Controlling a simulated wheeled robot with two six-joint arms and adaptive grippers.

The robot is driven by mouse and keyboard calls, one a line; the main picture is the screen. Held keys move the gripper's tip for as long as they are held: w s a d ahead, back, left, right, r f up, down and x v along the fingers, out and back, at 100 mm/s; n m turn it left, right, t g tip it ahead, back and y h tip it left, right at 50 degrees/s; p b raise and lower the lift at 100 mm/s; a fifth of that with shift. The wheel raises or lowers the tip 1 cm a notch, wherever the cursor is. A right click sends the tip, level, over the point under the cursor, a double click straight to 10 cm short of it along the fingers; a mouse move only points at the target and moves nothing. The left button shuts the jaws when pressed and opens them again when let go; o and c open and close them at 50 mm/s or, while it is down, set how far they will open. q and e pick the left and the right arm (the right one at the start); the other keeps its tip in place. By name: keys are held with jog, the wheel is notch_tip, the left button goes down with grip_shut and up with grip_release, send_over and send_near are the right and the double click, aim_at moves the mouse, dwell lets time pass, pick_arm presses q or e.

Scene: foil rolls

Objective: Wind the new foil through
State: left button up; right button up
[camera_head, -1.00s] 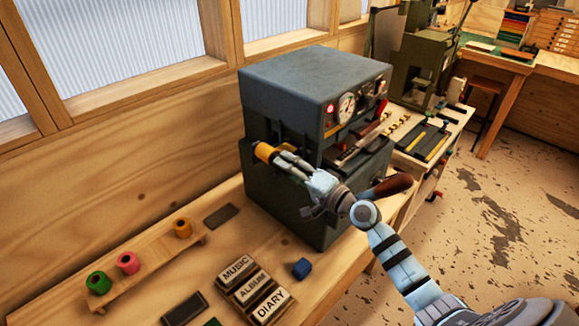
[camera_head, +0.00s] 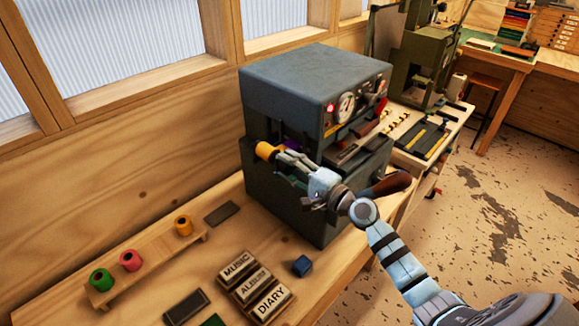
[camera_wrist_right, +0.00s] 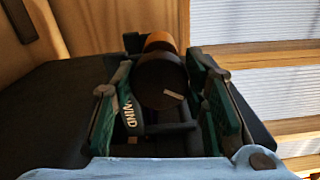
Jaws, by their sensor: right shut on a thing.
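The grey foil press (camera_head: 315,85) stands on the bench. A yellow-orange roll (camera_head: 267,150) is at its left side, at the ends of my right gripper's fingers. In the right wrist view, my right gripper (camera_wrist_right: 160,95) is shut around a dark round knob (camera_wrist_right: 160,80) with a small pale mark. The orange roll (camera_wrist_right: 159,41) shows just behind the knob. A dark plate lettered WIND (camera_wrist_right: 130,112) is beside the left finger. A small purple patch (camera_head: 292,145) shows on the press above the fingers. My left gripper is not in view.
A wooden rack (camera_head: 150,267) holds green, pink and orange rolls at the left. Lettered blocks (camera_head: 253,290), a blue cube (camera_head: 302,265) and dark flat pieces lie on the bench. A window wall is behind; a dark-handled lever (camera_head: 388,187) is at the press's front.

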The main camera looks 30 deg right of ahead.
jog(key=o, duration=1.2)
jog(key=v, duration=0.7)
jog(key=shift+s+d, duration=0.15)
jog(key=shift+s, duration=0.2)
